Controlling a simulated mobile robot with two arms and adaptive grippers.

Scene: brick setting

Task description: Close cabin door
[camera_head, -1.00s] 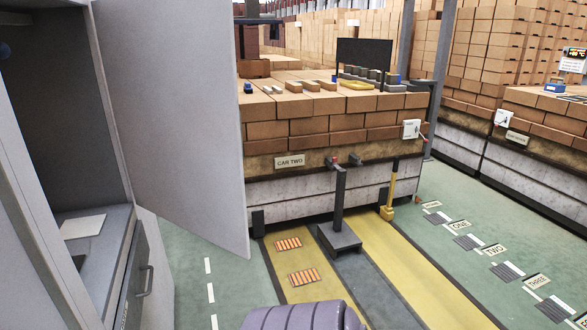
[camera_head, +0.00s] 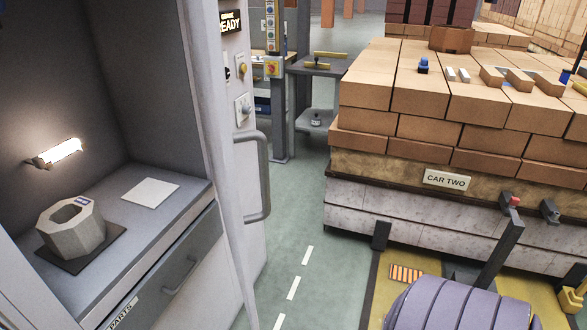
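The grey cabin (camera_head: 140,90) stands open at the left of the head view. Its door (camera_head: 212,150) shows almost edge-on along the cabin's right side, standing ajar. A grey bar handle (camera_head: 264,180) sticks out from the door's right side. How far the door stands from its frame is hard to tell at this angle. Neither of my grippers is in view, and nothing is seen touching the door or handle.
Inside the cabin are a lit lamp (camera_head: 55,152), a grey hollow block (camera_head: 72,228) on a dark mat and a white sheet (camera_head: 151,192). A brick-loaded car marked CAR TWO (camera_head: 447,180) stands at right. Green floor (camera_head: 300,235) lies clear between.

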